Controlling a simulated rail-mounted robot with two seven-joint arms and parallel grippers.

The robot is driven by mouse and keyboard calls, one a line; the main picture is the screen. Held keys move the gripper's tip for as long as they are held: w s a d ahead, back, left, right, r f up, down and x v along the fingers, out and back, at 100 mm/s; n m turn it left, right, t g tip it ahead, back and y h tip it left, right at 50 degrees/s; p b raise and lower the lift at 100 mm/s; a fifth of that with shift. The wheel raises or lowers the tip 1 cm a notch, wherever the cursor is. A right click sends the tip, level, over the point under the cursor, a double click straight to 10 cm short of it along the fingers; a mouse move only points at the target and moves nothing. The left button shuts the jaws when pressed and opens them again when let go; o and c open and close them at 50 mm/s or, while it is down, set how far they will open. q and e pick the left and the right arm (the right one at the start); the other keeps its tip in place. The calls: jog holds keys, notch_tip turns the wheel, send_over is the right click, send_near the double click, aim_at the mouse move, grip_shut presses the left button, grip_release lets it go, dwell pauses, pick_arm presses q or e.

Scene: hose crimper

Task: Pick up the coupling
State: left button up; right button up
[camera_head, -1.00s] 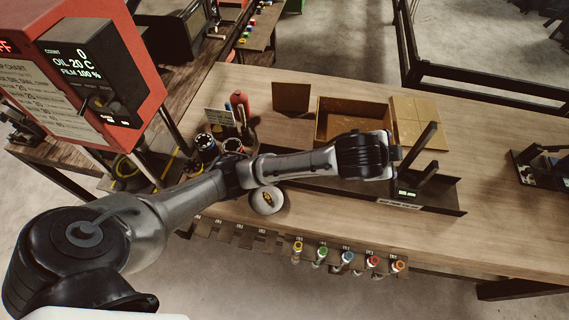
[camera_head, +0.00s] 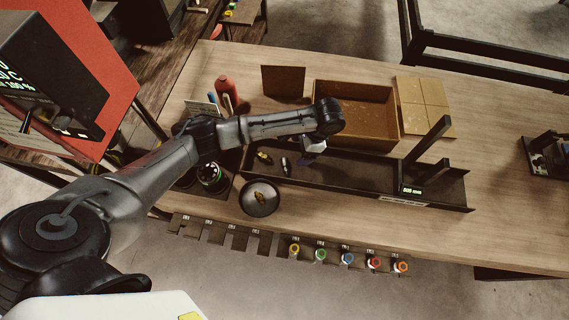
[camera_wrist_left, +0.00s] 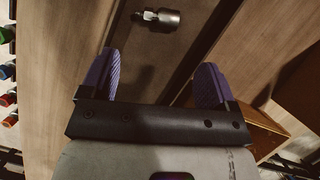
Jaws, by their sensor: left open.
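A silver metal coupling (camera_head: 286,166) lies near the left end of the long dark trough on the bench. It shows in the left wrist view (camera_wrist_left: 158,18) as a cylinder with a narrower nut end, near the top edge. My left gripper (camera_head: 312,146) is above the trough, to the right of the coupling. In the left wrist view its two purple-padded fingers (camera_wrist_left: 155,78) are apart with nothing between them; the coupling is beyond the fingertips. My right gripper is not in view.
A brass fitting (camera_head: 264,157) lies left of the coupling. A round dish (camera_head: 262,208) holding a brass piece stands in front of the trough (camera_head: 440,188). An open cardboard box (camera_head: 362,92) stands behind. Coloured hose ends (camera_head: 347,259) hang along the front edge.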

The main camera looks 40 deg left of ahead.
aim_at(288, 164)
pick_arm(q)
jog(key=shift+p+x, duration=0.35)
jog(key=shift+x, duration=4.5)
jog(key=shift+c, duration=0.2)
jog(key=c, duration=0.7)
